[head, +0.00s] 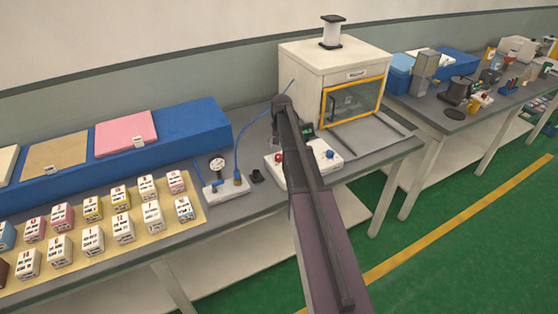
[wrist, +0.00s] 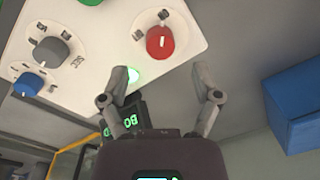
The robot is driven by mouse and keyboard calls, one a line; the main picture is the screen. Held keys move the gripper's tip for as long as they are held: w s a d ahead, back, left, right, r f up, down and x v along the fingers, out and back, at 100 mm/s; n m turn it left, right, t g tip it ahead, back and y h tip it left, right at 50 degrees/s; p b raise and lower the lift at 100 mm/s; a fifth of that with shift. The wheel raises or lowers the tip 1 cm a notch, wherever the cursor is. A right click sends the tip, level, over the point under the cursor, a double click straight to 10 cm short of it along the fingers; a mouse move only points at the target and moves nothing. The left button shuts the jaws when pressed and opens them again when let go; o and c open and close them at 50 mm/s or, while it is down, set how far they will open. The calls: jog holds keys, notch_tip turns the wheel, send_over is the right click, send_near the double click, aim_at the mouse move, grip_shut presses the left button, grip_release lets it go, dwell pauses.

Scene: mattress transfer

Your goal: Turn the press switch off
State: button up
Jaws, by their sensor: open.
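The white control panel (wrist: 105,45) fills the upper left of the wrist view and also shows in the head view (head: 320,150). On it is a round red switch (wrist: 160,41) with a short white mark, also visible in the head view (head: 278,157). My gripper (wrist: 160,71) is open and empty. Its fingertips lie to either side of and just below the red switch in the wrist view, apart from it. In the head view my arm hides the gripper and part of the panel.
The panel also has a grey knob (wrist: 50,50), a blue knob (wrist: 28,84) and a green control (wrist: 90,2). A white cabinet (head: 310,60) with an orange-framed window stands behind. A power strip (head: 225,188) with a blue cable and labelled boxes (head: 122,228) lie left.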

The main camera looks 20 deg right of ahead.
aim_at(279, 156)
jog(key=shift+a+f+b, duration=0.1)
jog(key=shift+f+b, duration=2.05)
jog(key=shift+f, duration=0.3)
jog(key=shift+c, duration=0.2)
grip_shut()
